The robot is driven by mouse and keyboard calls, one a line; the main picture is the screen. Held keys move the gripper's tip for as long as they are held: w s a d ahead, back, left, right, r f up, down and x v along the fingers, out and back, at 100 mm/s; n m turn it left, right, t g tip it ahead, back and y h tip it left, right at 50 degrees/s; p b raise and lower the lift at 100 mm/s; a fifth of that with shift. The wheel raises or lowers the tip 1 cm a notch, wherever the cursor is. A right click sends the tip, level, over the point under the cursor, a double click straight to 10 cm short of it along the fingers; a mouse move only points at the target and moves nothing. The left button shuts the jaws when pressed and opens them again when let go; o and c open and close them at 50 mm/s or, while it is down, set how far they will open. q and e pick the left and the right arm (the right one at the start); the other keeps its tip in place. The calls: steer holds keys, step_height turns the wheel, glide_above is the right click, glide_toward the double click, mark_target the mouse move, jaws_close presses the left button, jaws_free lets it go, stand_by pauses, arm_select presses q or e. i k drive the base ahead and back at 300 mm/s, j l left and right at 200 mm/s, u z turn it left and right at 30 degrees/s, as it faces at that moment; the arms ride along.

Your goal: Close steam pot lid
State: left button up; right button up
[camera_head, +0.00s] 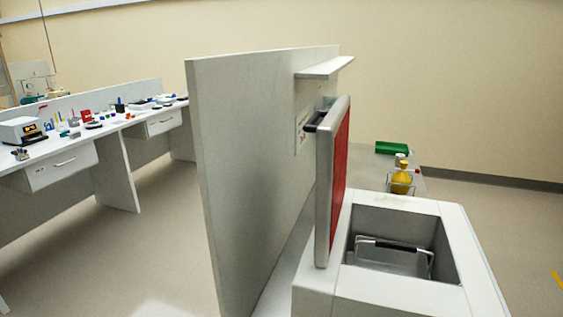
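The steam pot (318,287) is a white-grey box at the lower right, with a deep rectangular well open at the top. A metal insert with a black-gripped wire handle (392,245) sits in the well. Its lid (324,190) stands upright at the left edge of the box, open, with a red inner face turned to the right. A dark handle (318,119) sticks out on the lid's left side near its top. Neither of my grippers shows in the head view.
A tall grey partition (250,170) stands close to the left of the lid, with a small shelf (325,67) above it. Behind the box are a yellow bottle (401,180) in a wire holder and a green tray (392,148).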

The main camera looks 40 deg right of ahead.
mark_target(332, 134)
steer(key=i+z, duration=0.25)
steer(key=z, duration=0.2)
steer(key=i+j+z, duration=0.2)
steer(key=z, duration=0.25)
steer(key=i+j+z, duration=0.15)
steer(key=z, duration=0.3)
steer(key=i+j+z, duration=0.15)
steer(key=j+z, duration=0.3)
steer(key=i+j+z, duration=0.1)
steer(key=z, duration=0.35)
steer(key=j, duration=0.1)
